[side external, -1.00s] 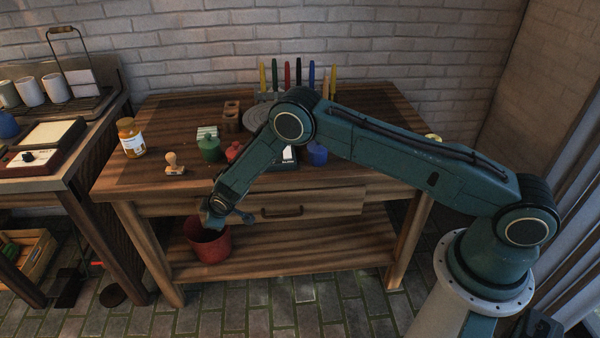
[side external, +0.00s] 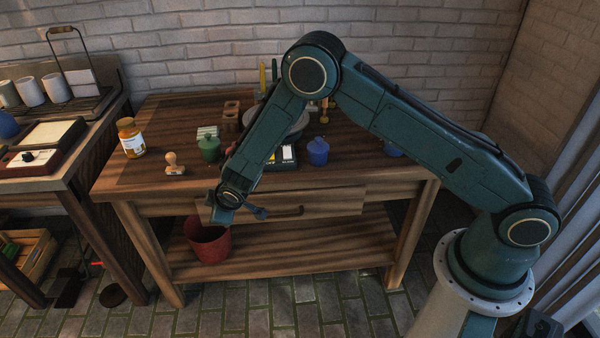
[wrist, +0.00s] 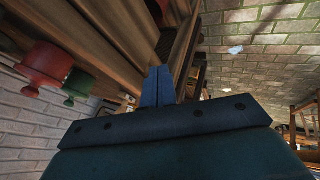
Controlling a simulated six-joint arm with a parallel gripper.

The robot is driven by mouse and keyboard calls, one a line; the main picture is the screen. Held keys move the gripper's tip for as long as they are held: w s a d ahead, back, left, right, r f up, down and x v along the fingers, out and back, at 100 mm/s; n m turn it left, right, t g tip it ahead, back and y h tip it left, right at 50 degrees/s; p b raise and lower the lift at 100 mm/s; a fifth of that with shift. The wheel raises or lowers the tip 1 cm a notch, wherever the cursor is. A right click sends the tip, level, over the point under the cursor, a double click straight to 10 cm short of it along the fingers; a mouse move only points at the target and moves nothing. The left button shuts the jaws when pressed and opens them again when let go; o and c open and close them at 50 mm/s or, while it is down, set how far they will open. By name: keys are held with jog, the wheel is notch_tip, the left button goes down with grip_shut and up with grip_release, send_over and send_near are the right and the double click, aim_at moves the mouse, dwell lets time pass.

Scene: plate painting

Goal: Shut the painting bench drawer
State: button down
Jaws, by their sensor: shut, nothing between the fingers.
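The wooden painting bench (side external: 110,180) stands in the middle of the side view. Its drawer (side external: 340,203) has a dark handle (side external: 290,212), and its front appears to stand a little out from the bench frame. The drawer's inside cannot be seen. My gripper (side external: 262,213) is at the drawer front, left of the handle, with its fingers together and empty. Whether it touches the front cannot be told. The wrist view shows the blue fingers (wrist: 157,88) closed, close to the wood of the bench.
A red bucket (side external: 208,243) stands on the lower shelf, below and left of my gripper. On the bench top are a jar (side external: 131,138), a stamp (side external: 174,164), a green pot (side external: 209,149) and a blue pot (side external: 318,151).

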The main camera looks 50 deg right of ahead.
jog(key=shift+s, duration=0.15)
jog(key=s+d+f+n+h, duration=0.2)
jog(key=s+d+n+h, duration=0.1)
jog(key=s+n, duration=0.4)
jog(key=s+d+f+n+t+h, duration=0.1)
jog(key=s+d+n+h, duration=0.3)
jog(key=s+n, duration=0.4)
jog(key=d+n, duration=0.1)
jog(key=n, duration=0.3)
jog(key=shift+d+f+h, duration=0.2)
jog(key=shift+f+h, duration=0.1)
jog(key=shift+f, duration=0.05)
jog(key=shift+d+f, duration=0.1)
send_near(283, 203)
jog(key=x, duration=0.5)
jog(key=shift+s+f, duration=0.15)
jog(key=shift+f, duration=0.2)
jog(key=shift+w+d, duration=0.4)
jog(key=shift+w, duration=0.15)
